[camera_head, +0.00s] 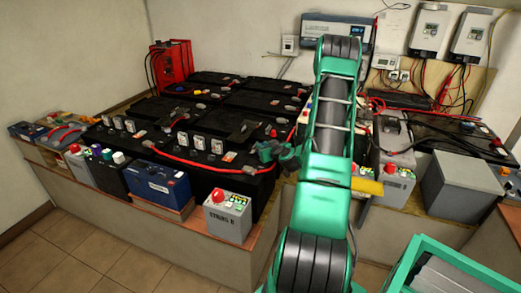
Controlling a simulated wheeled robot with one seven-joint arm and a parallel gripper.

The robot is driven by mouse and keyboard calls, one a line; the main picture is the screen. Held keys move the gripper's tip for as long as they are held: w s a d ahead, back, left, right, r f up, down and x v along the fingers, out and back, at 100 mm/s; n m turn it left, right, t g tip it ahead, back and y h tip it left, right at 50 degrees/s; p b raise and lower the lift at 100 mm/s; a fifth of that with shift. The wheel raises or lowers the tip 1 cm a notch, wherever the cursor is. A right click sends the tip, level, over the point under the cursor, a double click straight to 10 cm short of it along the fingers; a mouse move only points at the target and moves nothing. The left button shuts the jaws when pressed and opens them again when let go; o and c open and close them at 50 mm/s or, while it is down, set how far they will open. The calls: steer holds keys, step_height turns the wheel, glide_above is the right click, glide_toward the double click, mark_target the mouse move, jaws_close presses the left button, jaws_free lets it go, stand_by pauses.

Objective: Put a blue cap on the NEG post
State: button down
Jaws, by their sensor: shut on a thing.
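My gripper (272,152) is small in the head view, at the end of my green arm, above the front right part of the black battery bank (215,168). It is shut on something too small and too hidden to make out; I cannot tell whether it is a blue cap. I cannot read a NEG mark on any post. A grey box (228,218) with a red knob (217,195) and small coloured parts on top stands in front of and below the gripper. My arm hides part of the bench behind it.
A blue battery (158,187), a dark box (117,175) and other small units line the bench front at left. A red unit (172,65) stands at the back. A grey box (462,183) is at right. Red cables (205,166) cross the batteries. Floor (90,260) is clear at left.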

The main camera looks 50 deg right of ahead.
steer(key=shift+f, duration=1.15)
stand_by(1.9)
steer(key=c, duration=1.6)
jaws_free()
steer(key=shift+c, duration=0.2)
steer(key=shift+o, duration=0.4)
steer(key=shift+w+a, duration=0.1)
steer(key=shift+a, duration=0.15)
steer(key=shift+c, duration=1.2)
steer(key=shift+w+r, duration=0.1)
